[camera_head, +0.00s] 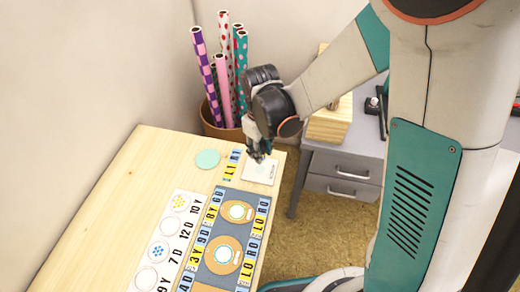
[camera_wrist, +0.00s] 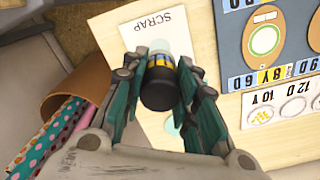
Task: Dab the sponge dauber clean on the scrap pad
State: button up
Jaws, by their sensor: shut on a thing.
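My gripper (camera_head: 260,154) is over the far right corner of the wooden table, pointing down. In the wrist view my gripper (camera_wrist: 163,85) is shut on the sponge dauber (camera_wrist: 159,90), a dark cylinder with a yellow band, held end-on to the camera. The white scrap pad (camera_head: 267,178), marked SCRAP, lies below it; it also shows in the wrist view (camera_wrist: 136,32).
A pale teal disc (camera_head: 207,158) lies on the table (camera_head: 165,150) left of the pad. A grey board (camera_head: 228,271) with round insets and a white lettered sheet (camera_head: 150,277) lie nearer. A brown bin (camera_head: 222,128) of patterned rolls stands behind the table. A grey drawer desk (camera_head: 345,168) is right.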

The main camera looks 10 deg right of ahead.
jog(key=shift+f, duration=0.15)
notch_tip(320, 180, down, 4)
jog(key=b, duration=0.3)
jog(key=shift+b, duration=0.4)
jog(key=shift+f, duration=0.1)
jog(key=shift+f, duration=0.6)
dwell(1.2)
jog(key=shift+r+p, duration=0.35)
jog(key=shift+r, duration=0.35)
dwell(0.3)
jog(key=shift+r+p, duration=1.5)
jog(key=shift+r, duration=0.65)
